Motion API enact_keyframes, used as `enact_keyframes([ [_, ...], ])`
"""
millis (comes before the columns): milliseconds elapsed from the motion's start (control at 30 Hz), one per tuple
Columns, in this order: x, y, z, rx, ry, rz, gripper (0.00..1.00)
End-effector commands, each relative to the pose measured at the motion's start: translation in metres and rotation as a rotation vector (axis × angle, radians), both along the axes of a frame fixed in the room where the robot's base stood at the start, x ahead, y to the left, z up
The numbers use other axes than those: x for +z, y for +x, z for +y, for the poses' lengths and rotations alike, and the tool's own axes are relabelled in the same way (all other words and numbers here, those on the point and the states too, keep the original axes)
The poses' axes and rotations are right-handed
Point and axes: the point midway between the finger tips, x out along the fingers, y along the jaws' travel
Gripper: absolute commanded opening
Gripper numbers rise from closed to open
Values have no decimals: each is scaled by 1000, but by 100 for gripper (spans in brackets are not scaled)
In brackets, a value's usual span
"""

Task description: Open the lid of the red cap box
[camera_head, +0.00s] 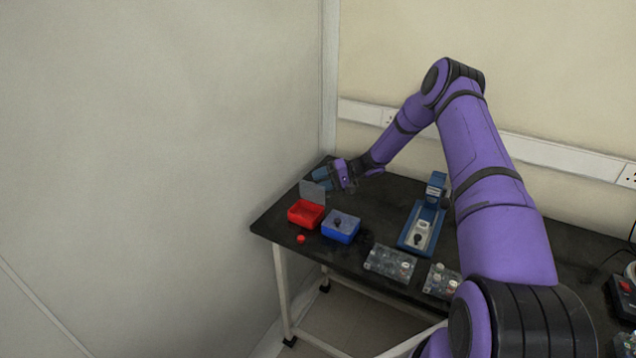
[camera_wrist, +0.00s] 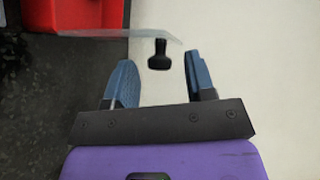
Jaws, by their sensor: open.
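The red cap box (camera_head: 304,215) stands near the table's left front corner, and its corner shows at the top left of the wrist view (camera_wrist: 72,16). Its clear lid (camera_head: 312,193) stands up, tilted at the back of the box. In the wrist view the lid (camera_wrist: 105,35) is seen nearly edge-on, with its black knob (camera_wrist: 158,54) pointing towards my gripper. My gripper (camera_head: 324,179) is just behind the raised lid. Its blue fingers (camera_wrist: 160,68) are open, with the knob in the gap near the fingertips and no contact visible.
A blue box (camera_head: 341,228) with a closed knobbed lid stands right of the red box. A small red cap (camera_head: 300,239) lies in front. A blue device (camera_head: 423,228) and clear racks of vials (camera_head: 389,263) stand further right. The wall is close behind the table.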

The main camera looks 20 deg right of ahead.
Motion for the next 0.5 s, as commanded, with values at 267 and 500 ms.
enact_keyframes([
  [267, -3, 3, 11, -1, 1, -1, 50],
  [500, -3, 3, 11, -1, 1, -1, 39],
])
